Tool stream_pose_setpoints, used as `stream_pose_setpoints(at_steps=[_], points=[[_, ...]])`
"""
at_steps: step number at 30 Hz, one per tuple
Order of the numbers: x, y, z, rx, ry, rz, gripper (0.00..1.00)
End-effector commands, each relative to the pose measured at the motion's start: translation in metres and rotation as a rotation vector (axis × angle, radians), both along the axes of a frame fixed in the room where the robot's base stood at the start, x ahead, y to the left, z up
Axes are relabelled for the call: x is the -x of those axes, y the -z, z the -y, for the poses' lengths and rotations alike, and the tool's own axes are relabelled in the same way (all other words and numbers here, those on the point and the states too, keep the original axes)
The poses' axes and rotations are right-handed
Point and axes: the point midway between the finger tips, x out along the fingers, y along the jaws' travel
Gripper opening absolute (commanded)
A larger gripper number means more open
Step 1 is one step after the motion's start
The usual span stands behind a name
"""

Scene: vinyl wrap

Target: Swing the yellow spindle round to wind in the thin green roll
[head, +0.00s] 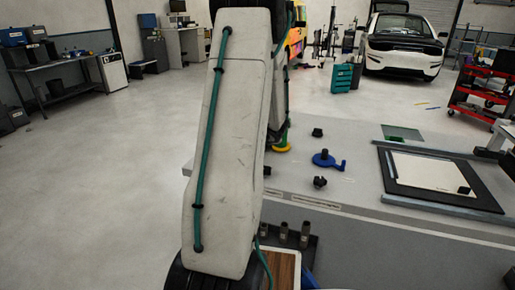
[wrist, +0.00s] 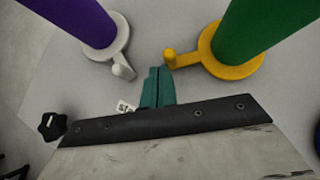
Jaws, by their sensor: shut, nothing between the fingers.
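The yellow spindle (wrist: 232,55) is in the upper right of the wrist view, with the green roll (wrist: 255,25) standing on its round base. A short crank arm with a knob (wrist: 170,58) sticks out from it to the left. My gripper (wrist: 158,72) has its teal fingers shut and empty. The fingertips are just below the yellow knob in the picture; I cannot tell whether they touch. In the head view the yellow spindle (head: 281,148) shows only in part beside my arm, which hides my gripper.
A white spindle (wrist: 103,46) with a purple roll (wrist: 68,18) stands to the left, its knob pointing toward my fingers. A blue crank spindle (head: 325,160) and black knobs (head: 320,182) sit on the grey worktop (head: 362,185). A black-framed panel (head: 430,170) lies at right.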

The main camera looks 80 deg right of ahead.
Motion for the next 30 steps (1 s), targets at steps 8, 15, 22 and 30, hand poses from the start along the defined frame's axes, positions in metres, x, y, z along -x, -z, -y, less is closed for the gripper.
stream_pose_setpoints(at_steps=[8, 15, 22, 30], points=[[-0.006, 0.001, 0.013, 0.000, 0.007, 0.000, 0.00], [-0.012, 0.000, 0.022, 0.000, 0.007, 0.000, 0.00], [-0.015, 0.000, 0.029, 0.000, 0.008, 0.001, 0.00], [-0.017, 0.000, 0.030, 0.000, 0.008, 0.001, 0.00]])
